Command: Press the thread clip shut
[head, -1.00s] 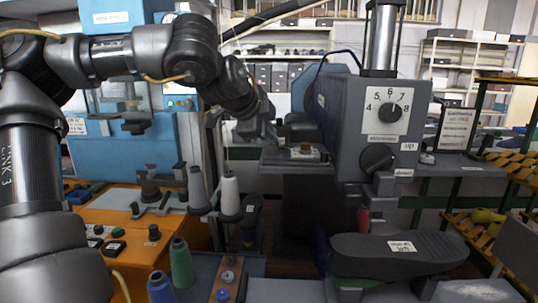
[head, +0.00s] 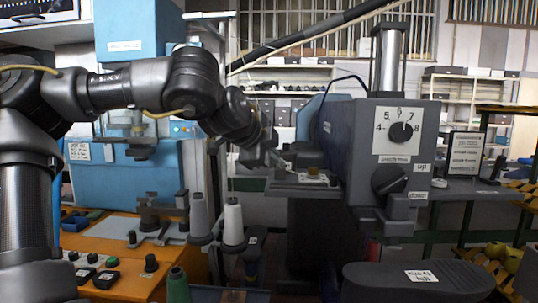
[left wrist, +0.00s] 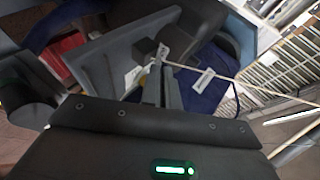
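My left gripper (head: 284,163) reaches in from the left to the near-left side of a small grey shelf (head: 290,187) on the grey machine. In the left wrist view its fingers (left wrist: 162,88) sit close together with no clear gap, pointing at the grey plate (left wrist: 118,55). A small dark block (left wrist: 145,47) beside a white tag, likely the thread clip, lies just past the fingertips. A small yellowish part shows by the fingertips. I cannot tell whether the fingers touch the clip, or whether the clip is open. My right gripper is not in view.
The machine head with a dial (head: 403,132) stands right of the shelf. White and grey thread cones (head: 233,222) stand at the lower left, near an orange bench (head: 130,283). A dark sole-shaped pad (head: 420,278) is at lower right.

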